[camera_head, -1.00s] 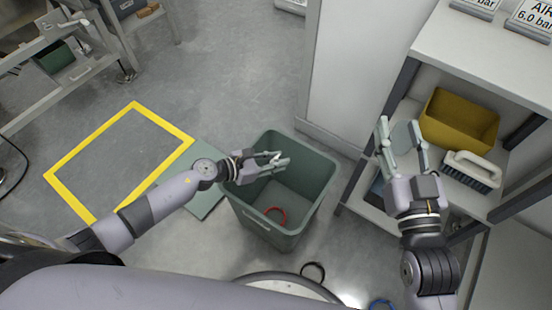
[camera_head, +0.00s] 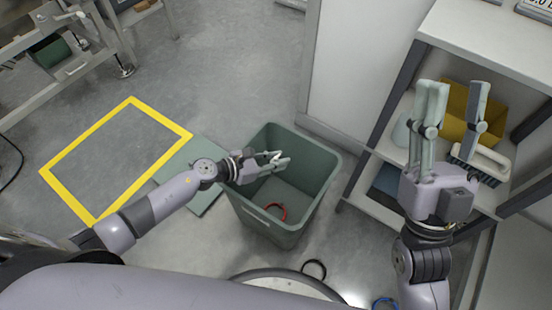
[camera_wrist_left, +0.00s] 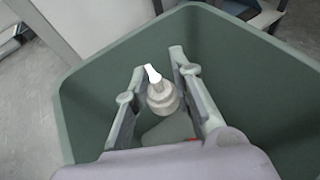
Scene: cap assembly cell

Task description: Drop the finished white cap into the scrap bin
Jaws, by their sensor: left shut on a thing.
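The white cap (camera_head: 275,155) is small in the head view and sits between the fingers of my left gripper (camera_head: 278,161). In the left wrist view the cap (camera_wrist_left: 161,97) shows more clearly, a pale round body with a bright white spout. My left gripper (camera_wrist_left: 158,86) is shut on it, over the opening of the green scrap bin (camera_head: 312,165). The bin's inner wall (camera_wrist_left: 245,85) surrounds the fingers in the wrist view. My right gripper (camera_head: 453,108) is open and empty in front of the shelf at the right.
A red ring (camera_head: 276,211) lies inside the bin. A black ring (camera_head: 314,268) and a blue ring (camera_head: 384,303) lie on the floor. The shelf unit (camera_head: 480,40) holds a yellow container (camera_head: 455,128) and a brush (camera_head: 483,163). A yellow-framed floor area (camera_head: 112,155) is empty.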

